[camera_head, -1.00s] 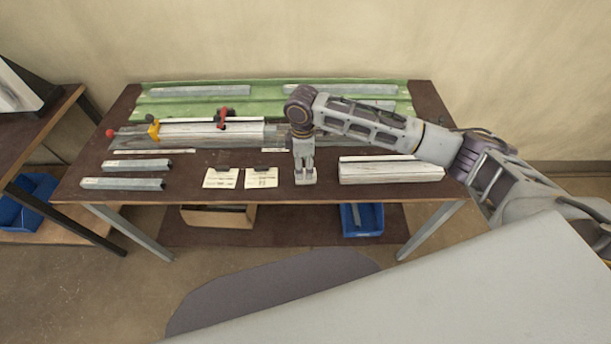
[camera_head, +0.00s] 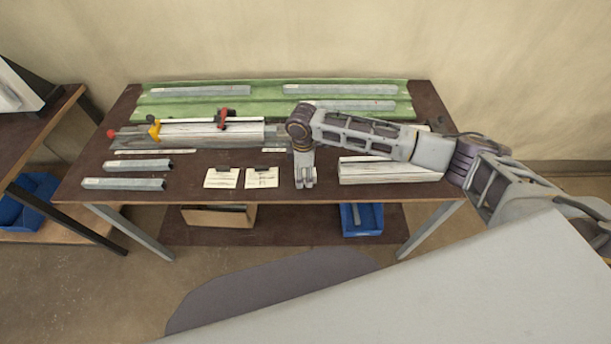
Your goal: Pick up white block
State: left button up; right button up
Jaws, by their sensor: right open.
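A long white block (camera_head: 385,174) with a worn grey-streaked surface lies on the brown bench near its front right. My right arm passes above and behind it and hides part of its far edge. My right gripper (camera_head: 305,184) points down over the bench, to the left of this block and apart from it. It is open with nothing visible between its fingers. Another long whitish piece (camera_head: 210,131) lies in the clamp fixture at the left. My left gripper is not in view.
Two paper cards (camera_head: 222,178) lie left of the right gripper. Grey profiles (camera_head: 124,184) lie at the bench's front left. A green mat (camera_head: 270,97) with several profiles covers the back. The red-handled clamp (camera_head: 222,118) stands up at the left fixture. A blue bin (camera_head: 361,220) is below the bench.

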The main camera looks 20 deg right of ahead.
jog(key=c, duration=1.2)
jog(key=shift+r, duration=0.15)
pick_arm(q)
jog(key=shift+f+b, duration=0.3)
pick_arm(e)
jog(key=shift+r, duration=4.95)
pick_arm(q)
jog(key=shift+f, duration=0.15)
pick_arm(e)
jog(key=shift+w+r, duration=0.15)
jog(key=shift+w, duration=0.05)
